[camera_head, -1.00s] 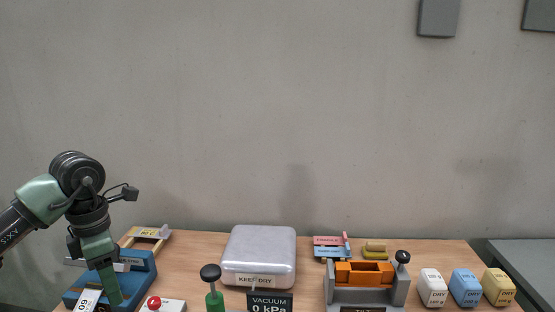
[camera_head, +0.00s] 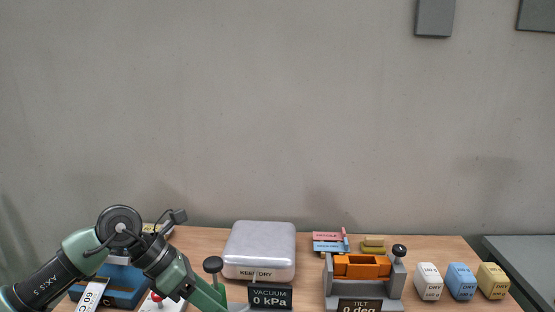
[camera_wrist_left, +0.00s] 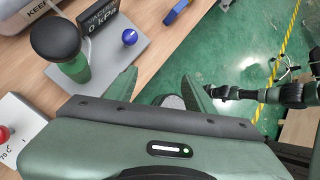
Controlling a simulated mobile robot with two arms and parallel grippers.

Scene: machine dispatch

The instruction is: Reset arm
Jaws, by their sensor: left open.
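My left arm comes in from the left in the head view and reaches down to the right. My left gripper (camera_head: 222,301) is at the bottom edge, in front of the vacuum display, with its tips partly cut off. In the left wrist view its two green fingers (camera_wrist_left: 160,82) are spread, with nothing seen held between them. They are over the table's front edge, right of a green post with a black knob (camera_wrist_left: 62,48). A dark jointed arm (camera_wrist_left: 280,95), seemingly my right one, shows over the floor; its jaw state is unclear.
On the table are a silver "KEEP DRY" case (camera_head: 259,250), a vacuum display (camera_head: 270,297), an orange and grey tilt fixture (camera_head: 362,268) and white, blue and yellow "DRY" blocks (camera_head: 462,282). A blue device (camera_head: 122,284) is partly behind my arm. Green floor (camera_wrist_left: 235,45) lies beyond the edge.

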